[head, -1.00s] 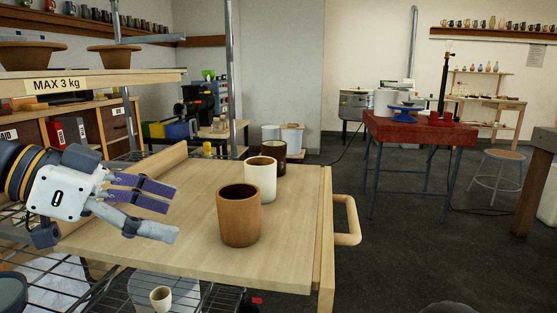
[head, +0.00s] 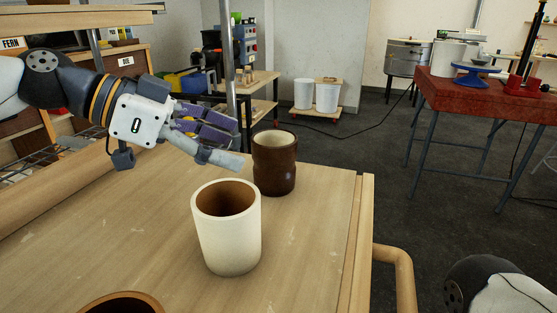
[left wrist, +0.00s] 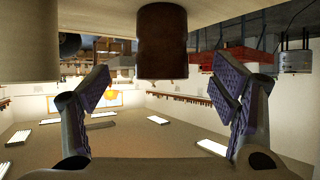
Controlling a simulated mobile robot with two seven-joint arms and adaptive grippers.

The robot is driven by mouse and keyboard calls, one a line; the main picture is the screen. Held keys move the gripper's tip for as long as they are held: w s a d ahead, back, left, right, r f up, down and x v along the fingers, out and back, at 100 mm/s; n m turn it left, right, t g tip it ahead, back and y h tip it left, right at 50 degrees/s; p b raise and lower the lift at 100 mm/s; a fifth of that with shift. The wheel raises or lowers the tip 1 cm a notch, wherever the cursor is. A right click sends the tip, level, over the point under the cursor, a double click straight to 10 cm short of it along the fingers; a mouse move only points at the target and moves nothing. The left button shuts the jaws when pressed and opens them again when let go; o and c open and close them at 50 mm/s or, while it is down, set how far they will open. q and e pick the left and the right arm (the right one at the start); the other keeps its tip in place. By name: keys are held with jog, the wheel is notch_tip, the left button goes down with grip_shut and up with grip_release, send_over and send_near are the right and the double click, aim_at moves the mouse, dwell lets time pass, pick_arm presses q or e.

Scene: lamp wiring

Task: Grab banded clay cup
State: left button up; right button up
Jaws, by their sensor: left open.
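The banded clay cup (head: 274,168), dark brown with a ridged band, stands upright on the wooden board (head: 130,230) behind the white cup (head: 226,235). It also shows in the left wrist view (left wrist: 161,45), at the top centre between the fingers. My left gripper (head: 238,146) is open and empty, just left of the banded cup, its fingers pointing towards it. The fingers look apart from the cup. In the left wrist view the left gripper (left wrist: 162,88) has its two purple-padded fingers spread wide. My right gripper is out of view.
The white cup stands in front of the banded cup, below my left fingertips in the picture. An orange-brown cup (head: 122,304) is cut off at the bottom edge. The board ends at the right by a wooden handle (head: 394,258). A metal post (head: 228,70) rises behind.

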aim_at(275, 158)
pick_arm(q)
jog(key=x, duration=0.8)
jog(key=shift+w+d, duration=0.15)
jog(key=shift+d, duration=0.1)
jog(key=shift+r, duration=0.1)
jog(key=c, duration=1.5)
